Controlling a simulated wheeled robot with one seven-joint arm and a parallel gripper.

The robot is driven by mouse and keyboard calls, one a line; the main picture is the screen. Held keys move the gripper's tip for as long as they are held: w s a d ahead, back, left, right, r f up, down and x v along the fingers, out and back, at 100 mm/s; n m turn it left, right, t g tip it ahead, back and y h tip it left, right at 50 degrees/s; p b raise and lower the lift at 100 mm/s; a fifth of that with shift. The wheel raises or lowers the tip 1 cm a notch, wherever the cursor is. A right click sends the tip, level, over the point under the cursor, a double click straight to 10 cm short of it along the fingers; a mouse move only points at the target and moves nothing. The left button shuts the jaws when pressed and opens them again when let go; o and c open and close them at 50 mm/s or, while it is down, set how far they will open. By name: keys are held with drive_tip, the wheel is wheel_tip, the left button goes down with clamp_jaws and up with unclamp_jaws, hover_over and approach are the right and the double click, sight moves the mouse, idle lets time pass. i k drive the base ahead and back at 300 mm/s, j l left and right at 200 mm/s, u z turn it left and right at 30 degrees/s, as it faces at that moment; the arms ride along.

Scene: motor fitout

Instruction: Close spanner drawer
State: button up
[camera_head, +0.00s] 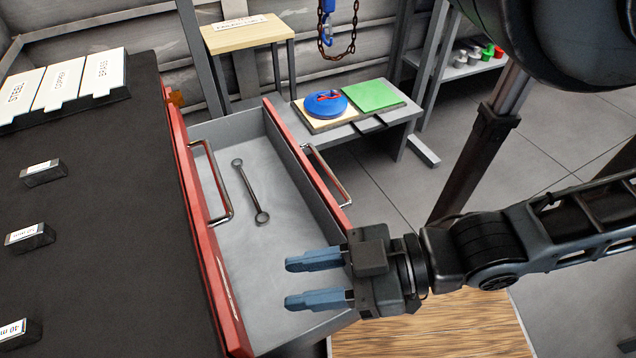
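The spanner drawer (285,238) is pulled out to the right from the red-fronted cabinet (203,225). It is a grey tray with a red front panel (300,150) and a metal bar handle (328,176) on its outer face. One spanner (250,192) lies on the drawer floor. My gripper (315,280) is at the near end of the drawer, in front of its near right part in the picture. Its two blue fingers point left and are apart, with nothing between them. The gripper hides the near end of the red front.
Another handle (222,190) is on the cabinet's red face above the open drawer. The dark cabinet top (110,220) holds labelled blocks. A low grey bench (345,132) with a blue disc and green plate stands beyond. A wooden board (430,325) lies below my arm. Floor right of the drawer looks clear.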

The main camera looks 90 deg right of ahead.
sight(305, 216)
drive_tip(key=k+l+z, duration=0.35)
drive_tip(key=k, duration=0.2)
drive_tip(key=k+l+z, duration=0.35)
drive_tip(key=k+l, duration=0.05)
drive_tip(key=k, duration=0.1)
